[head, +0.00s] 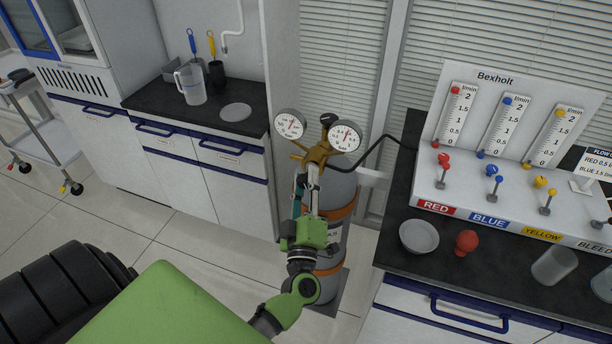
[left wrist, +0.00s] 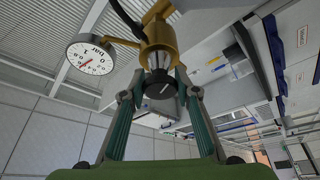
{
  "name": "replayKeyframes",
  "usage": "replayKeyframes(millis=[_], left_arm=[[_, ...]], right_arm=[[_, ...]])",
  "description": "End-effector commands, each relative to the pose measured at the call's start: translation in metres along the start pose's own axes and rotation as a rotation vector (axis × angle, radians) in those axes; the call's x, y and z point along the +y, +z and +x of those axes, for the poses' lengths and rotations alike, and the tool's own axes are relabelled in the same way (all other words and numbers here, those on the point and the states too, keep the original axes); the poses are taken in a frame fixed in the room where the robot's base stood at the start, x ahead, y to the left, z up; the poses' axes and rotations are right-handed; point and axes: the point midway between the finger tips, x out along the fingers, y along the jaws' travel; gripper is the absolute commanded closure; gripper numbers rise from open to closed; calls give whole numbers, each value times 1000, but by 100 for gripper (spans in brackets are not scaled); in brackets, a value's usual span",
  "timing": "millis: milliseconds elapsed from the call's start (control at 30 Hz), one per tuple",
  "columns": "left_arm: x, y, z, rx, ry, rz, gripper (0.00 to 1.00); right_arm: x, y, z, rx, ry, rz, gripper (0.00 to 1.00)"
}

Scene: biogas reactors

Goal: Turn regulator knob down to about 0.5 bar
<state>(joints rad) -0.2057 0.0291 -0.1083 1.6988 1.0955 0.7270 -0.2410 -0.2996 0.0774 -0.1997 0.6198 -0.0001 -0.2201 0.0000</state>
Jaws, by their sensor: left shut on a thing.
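A brass regulator (head: 318,152) with two round white gauges sits on top of a grey gas cylinder (head: 329,262) with orange bands. The left gauge (head: 290,124) and right gauge (head: 345,136) have red needles; their exact readings are too small to tell. My left gripper (head: 313,176) reaches up to the regulator from the front. In the left wrist view, the dark regulator knob (left wrist: 160,90) with a white mark is between the two fingers of my left gripper (left wrist: 161,78), which is shut on it. One gauge (left wrist: 90,58) shows there upside down. My right gripper is not in view.
A black hose (head: 388,144) runs from the regulator to the right. The right bench holds a flowmeter panel (head: 478,190), a grey bowl (head: 419,237) and a red bulb (head: 466,242). A left counter (head: 140,98) holds a jug (head: 190,84).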

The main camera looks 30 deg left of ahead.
Motion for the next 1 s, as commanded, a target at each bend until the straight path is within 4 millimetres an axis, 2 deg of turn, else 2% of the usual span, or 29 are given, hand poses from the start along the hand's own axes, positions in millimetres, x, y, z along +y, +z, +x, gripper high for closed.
replayKeyframes(millis=[100,400,967,1000], left_arm=[[2,-1,0,0,-32,-72,92],[1,0,0,0,-77,-182,92],[0,0,0,-1,-87,-207,92],[0,0,0,-1,-86,-207,63]], right_arm=[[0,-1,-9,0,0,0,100],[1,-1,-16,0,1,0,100],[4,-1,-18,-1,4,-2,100],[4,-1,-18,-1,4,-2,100]])
